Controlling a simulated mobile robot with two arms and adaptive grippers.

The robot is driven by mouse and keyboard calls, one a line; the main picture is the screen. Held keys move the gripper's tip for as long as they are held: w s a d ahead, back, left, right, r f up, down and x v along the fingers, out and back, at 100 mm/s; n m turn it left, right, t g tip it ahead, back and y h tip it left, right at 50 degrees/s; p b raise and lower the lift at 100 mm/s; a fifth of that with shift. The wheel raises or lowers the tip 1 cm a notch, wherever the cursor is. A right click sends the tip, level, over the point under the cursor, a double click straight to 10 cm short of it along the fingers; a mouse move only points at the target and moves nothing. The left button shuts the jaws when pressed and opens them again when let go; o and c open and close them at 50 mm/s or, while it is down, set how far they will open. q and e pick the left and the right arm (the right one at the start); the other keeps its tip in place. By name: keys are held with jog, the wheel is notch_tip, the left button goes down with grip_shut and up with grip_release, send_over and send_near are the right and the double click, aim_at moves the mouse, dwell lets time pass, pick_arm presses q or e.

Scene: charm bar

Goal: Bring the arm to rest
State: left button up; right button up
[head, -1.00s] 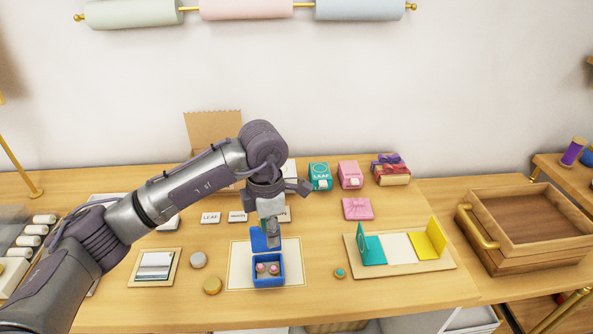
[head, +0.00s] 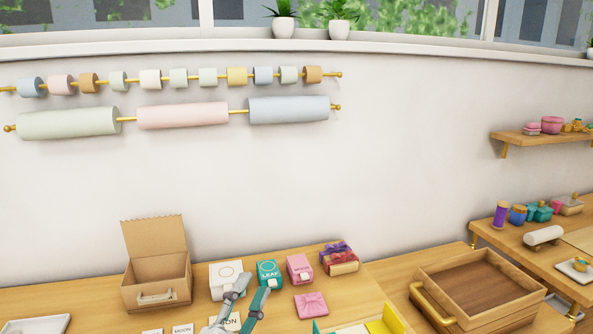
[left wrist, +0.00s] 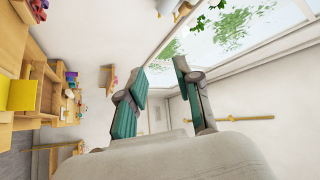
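My left gripper (head: 252,285) shows at the bottom edge of the head view, its fingers pointing up in front of the white box. In the left wrist view, its two teal-padded fingers (left wrist: 158,75) are spread apart with nothing between them. The rest of the left arm is below the head view's frame. My right gripper is in neither view.
A cardboard box (head: 156,270), white box (head: 223,278), teal box (head: 268,272) and pink box (head: 299,267) stand along the table's back. A wooden tray (head: 425,283) is at right. Paper rolls (head: 183,116) hang above on the wall.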

pick_arm(q)
jog(key=s+a+f+n+g+y, duration=0.3)
jog(key=a+f+n+y, duration=0.15)
jog(key=f, duration=0.35)
jog(key=s+a+f+n+g+y, duration=0.2)
jog(key=a+f+n+g+y, duration=0.3)
jog(key=f, duration=0.4)
jog(key=s+a+f+n+g+h, duration=0.15)
jog(key=s+f+g, duration=0.35)
jog(key=s, duration=0.5)
jog(key=s+a+f+n+g, duration=0.2)
jog(key=s+f+n+g, duration=0.15)
jog(key=s+f, duration=0.45)
notch_tip(320, 180, down, 24)
jog(key=s+m+g, duration=0.1)
jog(key=s+g, duration=0.1)
jog(key=s, duration=0.1)
jog(key=s+a+f+g, duration=0.1)
jog(key=s+a+f, duration=0.1)
jog(key=s+f, duration=1.5)
jog(key=shift+a+f+b, duration=0.3)
jog(key=shift+f+b, duration=0.05)
jog(key=shift+f, duration=0.45)
